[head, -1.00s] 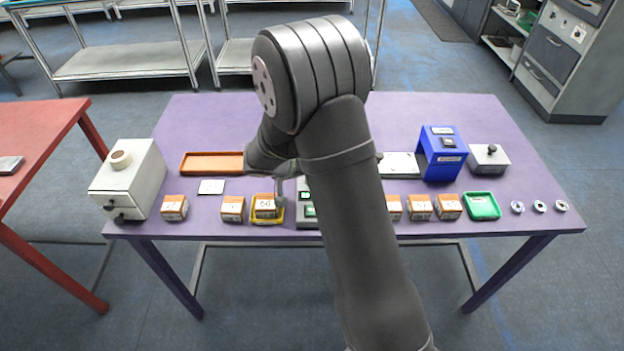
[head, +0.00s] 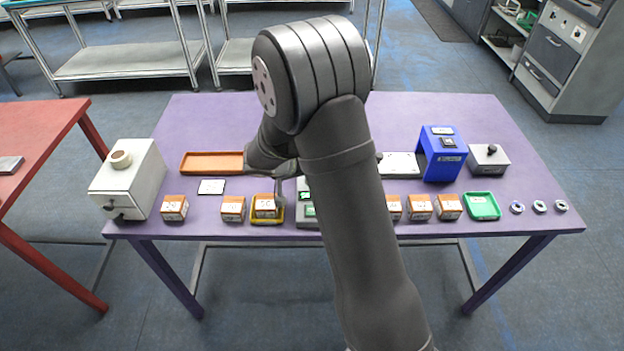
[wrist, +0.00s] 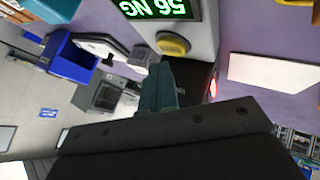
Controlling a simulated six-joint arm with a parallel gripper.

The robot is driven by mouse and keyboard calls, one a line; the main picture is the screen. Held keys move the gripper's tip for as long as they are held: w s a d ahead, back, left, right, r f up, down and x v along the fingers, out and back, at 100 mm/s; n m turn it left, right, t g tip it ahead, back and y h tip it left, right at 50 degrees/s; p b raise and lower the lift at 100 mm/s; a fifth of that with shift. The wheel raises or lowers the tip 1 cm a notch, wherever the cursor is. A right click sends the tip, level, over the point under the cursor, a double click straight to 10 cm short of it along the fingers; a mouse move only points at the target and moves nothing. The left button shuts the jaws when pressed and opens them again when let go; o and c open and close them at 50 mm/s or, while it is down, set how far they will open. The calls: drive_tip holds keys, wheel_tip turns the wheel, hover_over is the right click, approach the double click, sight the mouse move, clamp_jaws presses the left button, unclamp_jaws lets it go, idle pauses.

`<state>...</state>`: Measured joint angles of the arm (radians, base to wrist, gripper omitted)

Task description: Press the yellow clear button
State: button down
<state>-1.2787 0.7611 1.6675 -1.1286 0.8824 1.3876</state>
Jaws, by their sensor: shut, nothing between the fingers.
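The yellow button (wrist: 173,45) is a round cap on the light face of a device, beside a lit green display (wrist: 158,8) that reads "56 NG". My gripper (wrist: 164,68) is shut and empty, with its tips close to the button in the wrist view. I cannot tell whether they touch it. In the head view, the device (head: 306,197) is partly hidden behind my arm, and my gripper (head: 281,198) is just left of it. The button cannot be made out there.
A yellow tray (head: 267,222) holding an orange-and-white box (head: 265,205) stands left of the device. More boxes line the front of the purple table (head: 330,105). A white drawer unit (head: 130,180) is at left, a blue stand (head: 441,152) and green tray (head: 482,206) at right.

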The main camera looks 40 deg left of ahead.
drive_tip(key=shift+f, duration=0.1)
idle(0.3)
drive_tip(key=shift+f, duration=0.35)
drive_tip(key=shift+f, duration=0.45)
idle(0.6)
drive_tip(key=shift+r, duration=0.85)
drive_tip(key=shift+r, duration=2.55)
drive_tip(key=shift+f, duration=0.15)
drive_tip(key=shift+r, duration=2.05)
